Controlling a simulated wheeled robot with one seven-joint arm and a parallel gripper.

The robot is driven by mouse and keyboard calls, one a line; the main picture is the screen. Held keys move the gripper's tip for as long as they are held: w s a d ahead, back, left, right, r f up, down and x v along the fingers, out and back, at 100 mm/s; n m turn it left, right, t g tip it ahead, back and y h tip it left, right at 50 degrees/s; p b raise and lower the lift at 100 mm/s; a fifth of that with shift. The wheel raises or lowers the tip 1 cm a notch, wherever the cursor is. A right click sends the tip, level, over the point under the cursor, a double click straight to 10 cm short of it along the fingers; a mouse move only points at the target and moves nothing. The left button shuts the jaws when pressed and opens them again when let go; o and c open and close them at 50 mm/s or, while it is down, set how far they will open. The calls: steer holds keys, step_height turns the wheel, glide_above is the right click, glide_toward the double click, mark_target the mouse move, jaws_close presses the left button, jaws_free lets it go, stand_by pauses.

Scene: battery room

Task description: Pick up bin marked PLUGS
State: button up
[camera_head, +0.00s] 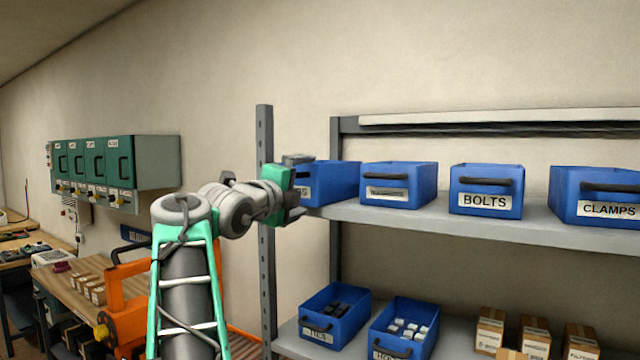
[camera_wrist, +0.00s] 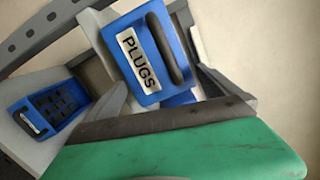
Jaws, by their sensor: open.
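The blue bin marked PLUGS (camera_head: 335,182) stands at the left end of the upper shelf. In the head view my gripper covers part of its front, and only the end of its label shows. In the wrist view the PLUGS bin (camera_wrist: 146,88) shows its white label and dark front handle (camera_wrist: 165,48), tilted in the picture. My gripper (camera_head: 298,200) is at the bin's front, open and empty. Its fingers (camera_wrist: 165,90) show spread at either side of the bin's front in the wrist view. Whether they touch the bin or handle, I cannot tell.
To the right on the upper shelf (camera_head: 430,218) stand a bin with an unreadable label (camera_head: 398,184), the BOLTS bin (camera_head: 486,188) and the CLAMPS bin (camera_head: 600,193). A grey upright post (camera_head: 265,150) is close to my wrist. The lower shelf holds blue bins (camera_head: 335,312) and small cartons (camera_head: 490,328).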

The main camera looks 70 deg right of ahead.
steer(key=shift+a, duration=0.2)
steer(key=shift+c, duration=0.2)
steer(key=c, duration=1.4)
steer(key=shift+r, duration=0.15)
steer(key=shift+c, duration=0.2)
